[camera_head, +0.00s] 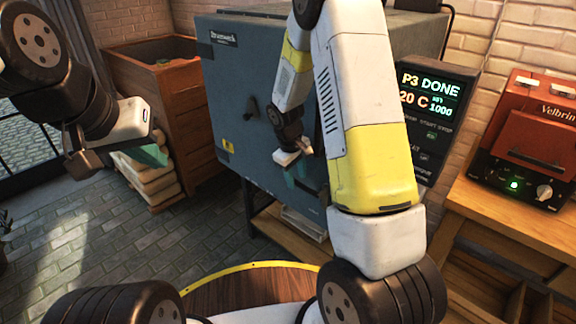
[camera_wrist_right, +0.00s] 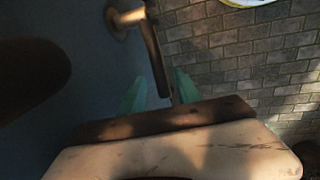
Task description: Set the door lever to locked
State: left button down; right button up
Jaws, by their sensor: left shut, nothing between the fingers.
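The blue-grey kiln (camera_head: 232,80) fills the middle of the head view with its door side towards me. In the right wrist view the door lever (camera_wrist_right: 154,52) is a dark bar on a pale round mount, standing out from the blue-grey face. My right gripper (camera_wrist_right: 160,92) has its two teal fingers apart, with the lower end of the bar between them. I see clearance beside the bar. In the head view my right gripper (camera_head: 303,174) is close to the kiln's face, and my arm hides much around it. My left gripper (camera_head: 152,154) is shut and empty, left of the kiln.
A control panel (camera_head: 428,110) reading "P3 DONE" is right of the kiln. A red machine (camera_head: 525,140) stands on a wooden bench at the right. A round wooden table top (camera_head: 240,290) lies in front; floor at left is clear.

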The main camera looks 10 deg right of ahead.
jog(key=shift+w+d+f, duration=0.1)
jog(key=shift+d+f, duration=0.05)
jog(key=shift+f, duration=0.5)
grip_shut()
dwell(1.0)
